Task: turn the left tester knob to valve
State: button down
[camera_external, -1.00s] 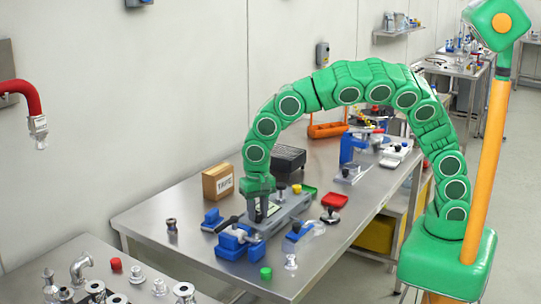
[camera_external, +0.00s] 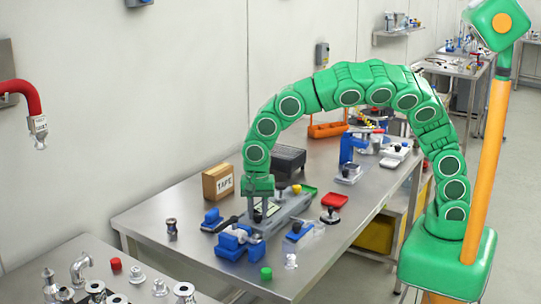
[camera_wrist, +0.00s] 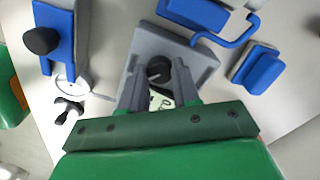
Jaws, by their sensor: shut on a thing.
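The grey tester (camera_external: 290,207) lies on the steel table in the external view. My gripper (camera_external: 257,217) points down over its left end. In the wrist view a round black knob (camera_wrist: 158,70) with a light pointer mark sits on the grey tester body (camera_wrist: 204,62). My gripper (camera_wrist: 159,76) has one finger on each side of this knob and is shut on it. A pale label with dark letters (camera_wrist: 161,101) shows partly between the fingers; I cannot read which position the pointer is at.
A blue clamp (camera_external: 233,244) stands close in front of the tester. A tape box (camera_external: 218,182) and a black box (camera_external: 288,160) are behind.

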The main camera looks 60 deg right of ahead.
aim_at(258, 214)
jog(key=shift+w+r, duration=0.1)
jog(key=c, duration=0.8)
grip_release()
jog(key=shift+r, duration=3.85)
jog(key=s+d+r+n+g+y, duration=0.1)
jog(key=s+d+r, duration=0.2)
jog(key=d, duration=0.3)
jog(key=s+d+r+n+y, duration=0.2)
jog(key=s+d+r, duration=0.2)
jog(key=d, duration=0.3)
jog(key=s+d+r+n+g+y, duration=0.1)
jog(key=s+d+r, duration=0.2)
jog(key=d, duration=0.3)
jog(key=s+d+f+n+h, duration=0.1)
jog(key=s+d+f+n, duration=0.1)
jog(key=s+d, duration=0.4)
jog(key=s+d+f+n+h, duration=0.1)
jog(key=s+d+f+n, duration=0.1)
jog(key=s+d, duration=0.5)
jog(key=s+d+f+n+h, duration=0.2)
jog(key=s+d+f+n, duration=0.1)
jog(key=s+d, duration=0.4)
jog(key=shift+s+d, duration=0.2)
jog(key=shift+s, duration=0.9)
